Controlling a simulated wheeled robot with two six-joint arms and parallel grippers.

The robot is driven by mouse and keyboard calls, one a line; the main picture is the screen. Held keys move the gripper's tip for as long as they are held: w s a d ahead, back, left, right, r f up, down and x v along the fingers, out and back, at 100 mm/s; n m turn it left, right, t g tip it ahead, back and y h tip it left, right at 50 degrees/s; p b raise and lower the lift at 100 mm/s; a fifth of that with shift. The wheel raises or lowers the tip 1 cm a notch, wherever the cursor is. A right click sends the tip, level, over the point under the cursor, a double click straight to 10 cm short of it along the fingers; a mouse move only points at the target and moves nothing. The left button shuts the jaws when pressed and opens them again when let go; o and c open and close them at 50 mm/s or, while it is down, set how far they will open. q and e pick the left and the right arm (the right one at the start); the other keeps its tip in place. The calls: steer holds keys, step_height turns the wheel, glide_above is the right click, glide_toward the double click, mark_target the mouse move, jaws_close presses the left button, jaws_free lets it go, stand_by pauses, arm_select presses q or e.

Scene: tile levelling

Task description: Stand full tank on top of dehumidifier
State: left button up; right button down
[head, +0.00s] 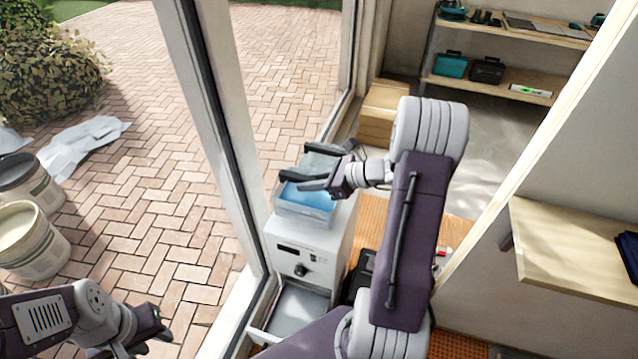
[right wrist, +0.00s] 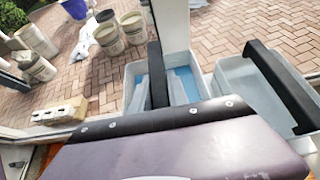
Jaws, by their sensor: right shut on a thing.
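The full tank (head: 306,203) is a clear box with blue water. In the head view it is upright over the top of the white dehumidifier (head: 300,250). I cannot tell whether its base touches that top. My right gripper (head: 312,187) is shut on the tank's black handle. The right wrist view shows the tank (right wrist: 135,72) with water inside and the handle (right wrist: 155,75) between the grey fingers. The tank's far side is partly hidden by the gripper. My left gripper (head: 160,325) is empty at the lower left, away from the dehumidifier; its jaw opening is unclear.
A second, pale container with a black handle (right wrist: 280,85) stands right beside the full tank in the right wrist view. A window frame post (head: 225,130) rises left of the dehumidifier. Buckets (head: 30,240) stand outside on the paving. Cardboard boxes (head: 383,113) and a shelf (head: 510,80) are behind.

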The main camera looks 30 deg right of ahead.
mark_target(310, 206)
steer(key=shift+f+b, duration=0.5)
steer(key=shift+f, duration=1.45)
steer(key=shift+f, duration=0.1)
steer(key=c, duration=1.3)
jaws_free()
